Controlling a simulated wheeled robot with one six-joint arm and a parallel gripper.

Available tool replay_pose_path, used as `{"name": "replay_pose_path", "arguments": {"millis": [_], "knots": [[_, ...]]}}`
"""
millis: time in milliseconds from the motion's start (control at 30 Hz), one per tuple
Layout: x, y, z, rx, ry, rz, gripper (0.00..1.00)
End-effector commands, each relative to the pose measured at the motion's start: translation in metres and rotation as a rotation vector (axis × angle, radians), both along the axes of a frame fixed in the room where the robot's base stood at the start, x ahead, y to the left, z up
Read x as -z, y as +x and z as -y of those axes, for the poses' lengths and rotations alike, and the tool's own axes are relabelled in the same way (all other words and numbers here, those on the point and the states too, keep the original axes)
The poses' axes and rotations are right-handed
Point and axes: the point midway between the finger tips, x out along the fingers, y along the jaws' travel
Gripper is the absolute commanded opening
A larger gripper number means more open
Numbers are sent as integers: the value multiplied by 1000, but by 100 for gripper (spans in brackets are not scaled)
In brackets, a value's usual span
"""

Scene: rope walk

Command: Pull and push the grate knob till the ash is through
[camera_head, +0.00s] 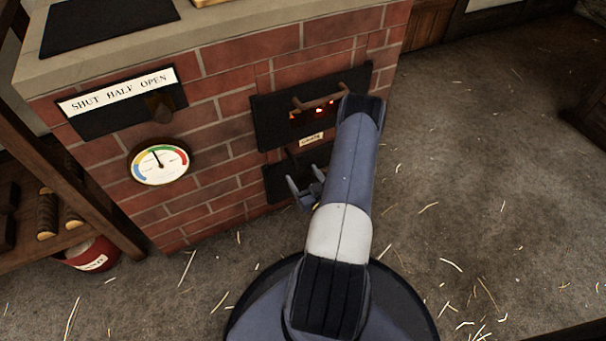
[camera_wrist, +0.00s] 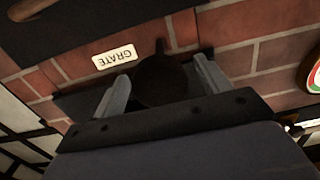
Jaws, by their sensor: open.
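The grate knob (camera_wrist: 160,82) is a dark round knob, seen in the wrist view between my gripper's two fingers. A white GRATE label (camera_wrist: 115,57) is on the brick front beside it. My gripper (camera_wrist: 163,86) is open, with one finger on each side of the knob; I cannot tell whether either touches it. In the head view my gripper (camera_head: 305,182) is low at the brick front, by the dark lower panel (camera_head: 276,184) under the GRATE label (camera_head: 311,139). My arm hides part of this area. I cannot make out the ash.
Above is a dark fire door (camera_head: 268,124) with glowing slots and a handle (camera_head: 320,97). At left are a SHUT HALF OPEN plate (camera_head: 118,88) with its knob (camera_head: 158,106), and a dial gauge (camera_head: 160,163). A red bucket (camera_head: 92,256) stands by shelving. The straw-strewn floor at right is clear.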

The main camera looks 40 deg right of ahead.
Motion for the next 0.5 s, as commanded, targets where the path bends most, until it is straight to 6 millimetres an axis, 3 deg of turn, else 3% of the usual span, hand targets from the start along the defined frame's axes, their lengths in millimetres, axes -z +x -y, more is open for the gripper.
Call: {"name": "replay_pose_path", "arguments": {"millis": [100,500], "knots": [[0,0,0,0,0,0,71],[0,0,0,0,0,0,38]]}}
